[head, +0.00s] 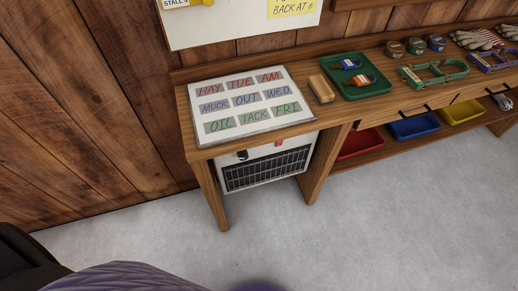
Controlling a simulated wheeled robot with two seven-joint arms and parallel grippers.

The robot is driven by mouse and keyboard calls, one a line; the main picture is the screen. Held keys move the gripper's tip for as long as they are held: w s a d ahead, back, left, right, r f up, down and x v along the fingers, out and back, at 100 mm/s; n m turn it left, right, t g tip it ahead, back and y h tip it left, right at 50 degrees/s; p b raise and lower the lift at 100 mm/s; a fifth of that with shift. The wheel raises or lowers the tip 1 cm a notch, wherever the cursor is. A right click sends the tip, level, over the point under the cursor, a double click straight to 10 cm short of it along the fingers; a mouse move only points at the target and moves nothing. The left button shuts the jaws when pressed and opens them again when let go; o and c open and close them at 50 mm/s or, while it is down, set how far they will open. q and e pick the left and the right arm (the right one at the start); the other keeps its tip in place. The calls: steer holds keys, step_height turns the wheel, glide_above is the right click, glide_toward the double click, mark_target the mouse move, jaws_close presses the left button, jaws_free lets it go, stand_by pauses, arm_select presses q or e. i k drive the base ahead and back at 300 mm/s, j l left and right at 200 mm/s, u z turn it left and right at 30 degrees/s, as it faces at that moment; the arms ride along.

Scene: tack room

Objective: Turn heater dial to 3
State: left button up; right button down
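The white heater (258,178) with a black grille stands under the left end of the wooden bench. A small black dial (242,155) sits at the upper left of its front, just below the bench top. The number it points to is too small to read. A small red part (278,142) shows near the heater's upper edge. The bench top hides part of the heater's top. Neither of my grippers is in view.
The wooden bench (344,113) holds a word board (243,119), a wooden block (321,89) and a green tray (335,93). Colored bins sit on its lower shelf. Bench legs flank the heater. Grey floor (330,225) in front is clear; purple quilted material (130,278) is at the bottom.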

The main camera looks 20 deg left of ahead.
mark_target(243, 155)
steer(key=i+j+u, duration=0.1)
steer(key=u, duration=0.3)
steer(key=i+j+u, duration=0.1)
steer(key=u, duration=0.25)
steer(key=i+u, duration=0.2)
steer(key=u, duration=0.2)
